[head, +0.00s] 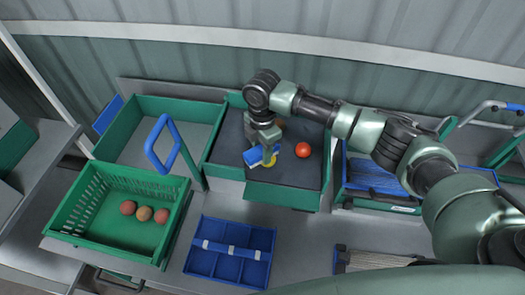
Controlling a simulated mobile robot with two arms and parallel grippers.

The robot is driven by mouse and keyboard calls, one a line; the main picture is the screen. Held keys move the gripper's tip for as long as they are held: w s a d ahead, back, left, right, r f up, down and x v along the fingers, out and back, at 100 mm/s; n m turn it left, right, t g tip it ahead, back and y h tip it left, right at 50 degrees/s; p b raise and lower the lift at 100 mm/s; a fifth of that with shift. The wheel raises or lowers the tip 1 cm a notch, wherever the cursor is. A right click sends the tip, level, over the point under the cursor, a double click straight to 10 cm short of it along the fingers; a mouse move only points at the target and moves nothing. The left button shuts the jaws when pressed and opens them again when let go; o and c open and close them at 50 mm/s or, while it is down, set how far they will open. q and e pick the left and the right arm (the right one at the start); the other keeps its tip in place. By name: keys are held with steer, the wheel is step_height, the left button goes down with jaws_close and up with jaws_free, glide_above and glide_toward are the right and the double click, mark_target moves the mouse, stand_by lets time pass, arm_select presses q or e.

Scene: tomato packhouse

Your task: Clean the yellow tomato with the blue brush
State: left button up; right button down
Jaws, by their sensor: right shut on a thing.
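My right gripper (262,149) points down over the dark-floored green tray in the middle of the bench. It is shut on the blue brush (255,157), which it holds low over the tray. The yellow tomato (269,161) lies just under the brush and is partly hidden by it. The brush looks close to or against the tomato; I cannot tell if they touch. A red tomato (303,150) lies to the right in the same tray (281,195). My left gripper is not in view.
A green crate (84,207) with three reddish fruits (144,213) stands at left front. An empty green tray (170,109) is behind it. A blue handle (160,140) stands up between the trays. A blue divided tray (230,262) sits in front. A blue-lined bin (375,178) is at right.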

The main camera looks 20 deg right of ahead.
steer(key=shift+r, duration=2.8)
